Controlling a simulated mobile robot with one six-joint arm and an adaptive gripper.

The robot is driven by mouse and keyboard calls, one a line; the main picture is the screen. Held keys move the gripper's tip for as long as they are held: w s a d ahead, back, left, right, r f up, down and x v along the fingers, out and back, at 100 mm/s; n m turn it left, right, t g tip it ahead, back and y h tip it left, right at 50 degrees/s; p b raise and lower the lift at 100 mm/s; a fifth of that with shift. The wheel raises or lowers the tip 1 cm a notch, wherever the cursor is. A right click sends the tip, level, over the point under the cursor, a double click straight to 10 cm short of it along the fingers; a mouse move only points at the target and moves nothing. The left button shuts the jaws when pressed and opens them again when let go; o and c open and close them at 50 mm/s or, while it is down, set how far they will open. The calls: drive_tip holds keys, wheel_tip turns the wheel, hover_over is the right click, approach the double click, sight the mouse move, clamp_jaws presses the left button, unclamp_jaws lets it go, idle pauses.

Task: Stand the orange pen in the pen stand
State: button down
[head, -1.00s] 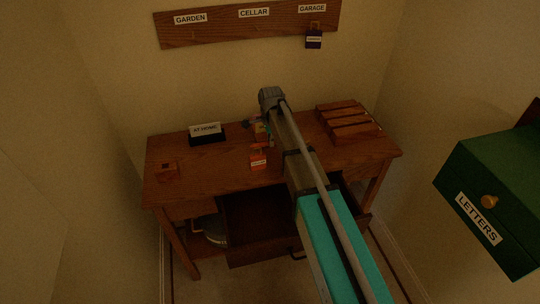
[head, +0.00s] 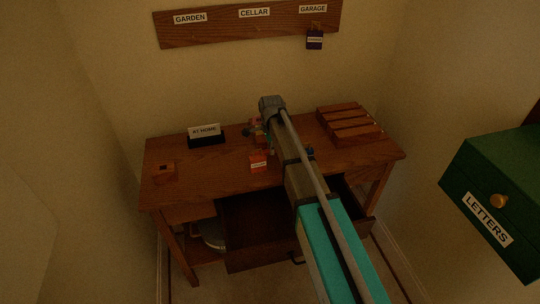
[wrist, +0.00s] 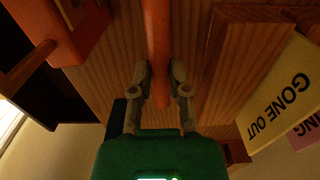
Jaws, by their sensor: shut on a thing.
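The orange pen (wrist: 157,35) shows in the wrist view, running from the top edge down between the fingers of my gripper (wrist: 159,70). My gripper is shut on it, with wood behind. In the head view my gripper is small and dark beside the arm's end, and I cannot make out the pen there. A small wooden block with a dark hole in its top, which looks like the pen stand (head: 165,173), stands at the desk's left end, well left of my gripper.
An orange-red tagged lock (head: 258,161) sits near the desk's front edge. An "AT HOME" card holder (head: 206,136) stands at the back left, a slotted wooden rack (head: 350,124) at the back right. A drawer (head: 263,225) is open. A green letters box (head: 495,200) is at right.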

drive_tip(key=shift+f+b, duration=0.85)
drive_tip(key=shift+f, duration=0.3)
drive_tip(key=shift+f, duration=0.2)
drive_tip(key=c, duration=0.6)
unclamp_jaws()
drive_tip(key=shift+r, duration=0.1)
drive_tip(key=shift+r, duration=0.2)
wheel_tip(320, 180, up, 12)
drive_tip(key=p, duration=1.2)
drive_tip(key=shift+d+f, duration=0.1)
